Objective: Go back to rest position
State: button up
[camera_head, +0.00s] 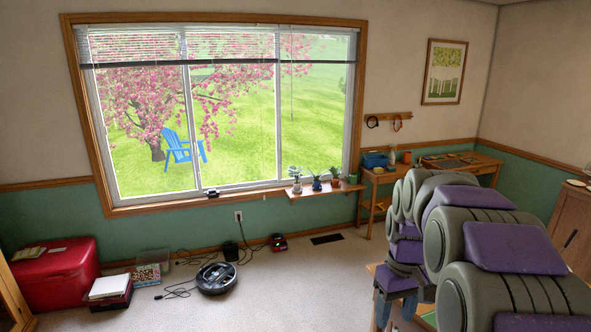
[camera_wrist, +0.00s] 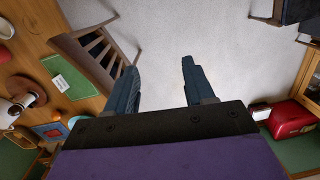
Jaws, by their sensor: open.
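My gripper (camera_wrist: 158,85) shows in the wrist view with its two blue-grey fingers spread apart. Nothing is between them; pale carpet shows through the gap. In the head view my purple and grey arm fills the lower right, and its gripper (camera_head: 393,310) points down near a wooden surface, partly hidden by the arm. In the wrist view the fingers are over the floor, just right of a wooden chair (camera_wrist: 92,50) and a wooden table (camera_wrist: 75,100).
A wooden desk (camera_head: 460,163) stands at the back right. Potted plants (camera_head: 316,184) line the window shelf. The middle carpet is clear.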

jog(key=s+a+f+m, duration=0.1)
jog(key=s+a+f, duration=0.1)
jog(key=s, duration=0.8)
jog(key=s+a+f+m+b, duration=0.1)
jog(key=s+a+f, duration=0.1)
jog(key=s, duration=0.8)
jog(key=s+a+f+b, duration=0.1)
jog(key=s+f, duration=0.3)
jog(key=s, duration=0.6)
jog(key=shift+s+a+f+m+g, duration=0.35)
jog(key=shift+a+m+g, duration=0.05)
jog(key=shift+a, duration=0.35)
